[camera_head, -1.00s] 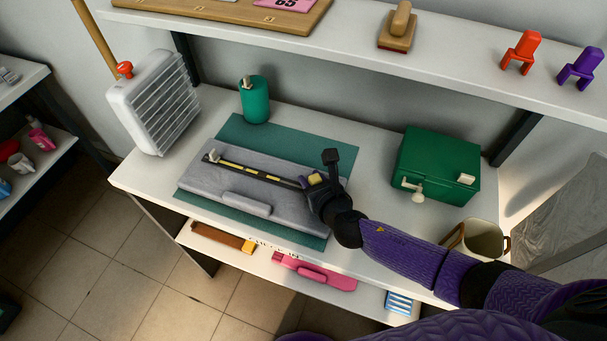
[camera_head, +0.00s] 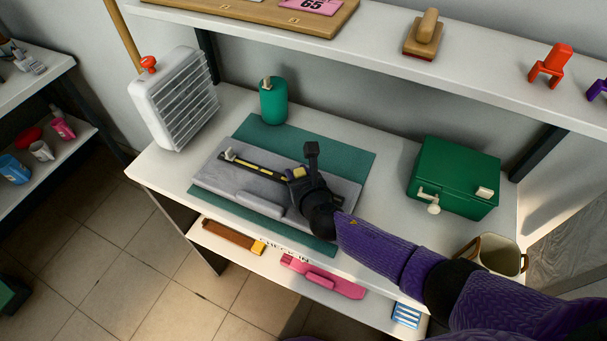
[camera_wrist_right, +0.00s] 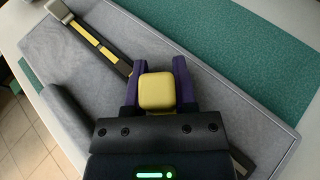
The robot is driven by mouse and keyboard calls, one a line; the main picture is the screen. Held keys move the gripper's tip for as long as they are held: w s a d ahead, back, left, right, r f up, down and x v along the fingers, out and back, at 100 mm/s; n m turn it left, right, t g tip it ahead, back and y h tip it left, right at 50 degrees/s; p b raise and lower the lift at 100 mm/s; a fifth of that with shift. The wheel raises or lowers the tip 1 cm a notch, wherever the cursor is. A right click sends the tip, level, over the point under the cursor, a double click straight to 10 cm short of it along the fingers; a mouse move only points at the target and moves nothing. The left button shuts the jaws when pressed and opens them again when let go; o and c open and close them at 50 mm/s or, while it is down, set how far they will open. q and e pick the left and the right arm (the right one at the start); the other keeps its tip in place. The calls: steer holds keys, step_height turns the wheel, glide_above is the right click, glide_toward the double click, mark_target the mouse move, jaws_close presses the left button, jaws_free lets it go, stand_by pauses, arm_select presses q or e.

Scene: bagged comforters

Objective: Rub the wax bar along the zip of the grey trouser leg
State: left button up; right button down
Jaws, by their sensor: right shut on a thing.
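The grey trouser leg (camera_head: 222,177) lies flat on a green mat (camera_head: 345,160) on the white table. Its dark zip with yellow marks (camera_head: 258,165) runs lengthwise, with a pale piece (camera_head: 229,154) at the far left end. My right gripper (camera_head: 293,174) is shut on the yellow wax bar (camera_wrist_right: 157,92), held between its purple fingers in the right wrist view. The bar is over the line of the zip (camera_wrist_right: 95,42), partway along; whether it touches is hidden. Part of the zip is under the gripper. My left gripper is out of view.
A green bottle (camera_head: 273,101) and a white slatted unit (camera_head: 175,98) stand behind and left. A green box (camera_head: 455,175) and a beige mug (camera_head: 497,254) are on the right. A shelf (camera_head: 380,42) overhangs the back.

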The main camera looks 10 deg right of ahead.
mark_target(242, 159)
steer(key=shift+w+a+b, duration=0.3)
steer(key=shift+w+a, duration=0.25)
steer(key=shift+a, duration=0.25)
steer(key=shift+w+a+b, duration=0.3)
steer(key=shift+w+a, duration=0.2)
steer(key=shift+a, duration=0.35)
steer(key=shift+w+a+b, duration=0.3)
steer(key=shift+w+a, duration=0.25)
steer(key=shift+a, duration=0.25)
steer(key=shift+w+a+f+b, duration=0.15)
steer(key=shift+w+a+b, duration=0.4)
steer(key=shift+a+b, duration=0.15)
steer(key=shift+w+a, duration=0.3)
steer(key=shift+a, duration=0.2)
steer(key=shift+w+a+b, duration=0.65)
steer(key=shift+a+b, duration=0.35)
steer(key=shift+w+a, duration=0.15)
steer(key=shift+a, duration=0.1)
steer(key=w+a+b, duration=0.1)
steer(key=b, duration=0.1)
steer(key=shift+w+a+b, duration=0.1)
steer(key=shift+a+b, duration=0.2)
steer(key=shift+w+a+b, duration=0.2)
steer(key=shift+a+b, duration=0.15)
steer(key=shift+a, duration=0.05)
